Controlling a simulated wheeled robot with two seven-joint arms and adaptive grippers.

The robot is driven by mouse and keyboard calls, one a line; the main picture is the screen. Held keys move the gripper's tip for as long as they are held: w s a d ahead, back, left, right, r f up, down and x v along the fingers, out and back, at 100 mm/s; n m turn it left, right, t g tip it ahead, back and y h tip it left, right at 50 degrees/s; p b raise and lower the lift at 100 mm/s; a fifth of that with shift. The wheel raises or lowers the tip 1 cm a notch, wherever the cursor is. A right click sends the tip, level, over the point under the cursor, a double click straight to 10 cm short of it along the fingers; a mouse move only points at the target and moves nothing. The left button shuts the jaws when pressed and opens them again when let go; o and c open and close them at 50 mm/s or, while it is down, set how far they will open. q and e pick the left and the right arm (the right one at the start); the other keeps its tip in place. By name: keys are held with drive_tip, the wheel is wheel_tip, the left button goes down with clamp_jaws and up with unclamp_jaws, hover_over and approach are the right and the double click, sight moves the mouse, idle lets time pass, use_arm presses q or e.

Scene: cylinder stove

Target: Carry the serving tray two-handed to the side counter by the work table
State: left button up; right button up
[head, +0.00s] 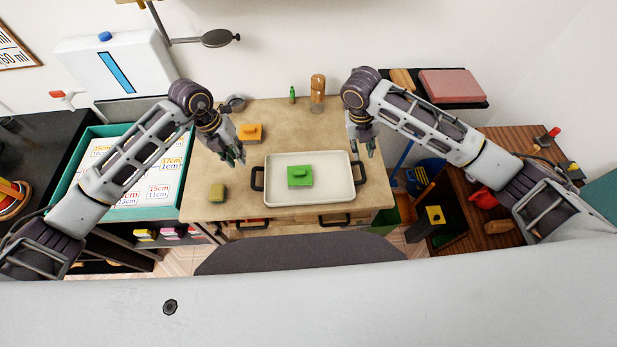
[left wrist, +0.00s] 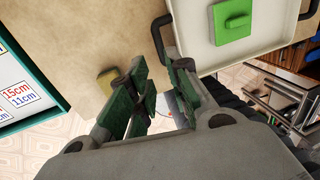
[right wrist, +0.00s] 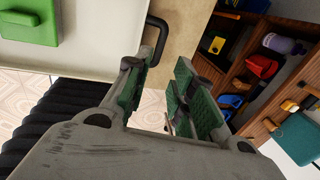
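The serving tray (head: 325,196) is cream with black side handles and lies on the work table (head: 214,200). A green block with a raised grip (head: 300,176) sits on it. My left gripper (head: 236,158) is open and empty, above and left of the tray's left handle (head: 257,178). In the left wrist view that handle (left wrist: 163,35) lies just beyond the fingers. My right gripper (head: 364,150) is open and empty, above the tray's right handle (head: 360,173). In the right wrist view that handle (right wrist: 155,40) lies just beyond the fingers. Neither gripper visibly touches the tray.
An orange block (head: 250,132) and an olive block (head: 217,192) lie left of the tray. A wooden jar (head: 318,88) and a green bottle (head: 292,94) stand at the back. A brown wooden counter (head: 512,150) with various items stands at right. A teal-rimmed bin (head: 72,178) stands at left.

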sight(252, 177)
use_arm(q)
drive_tip(key=shift+f, duration=0.1)
use_arm(e)
drive_tip(key=shift+f, duration=0.1)
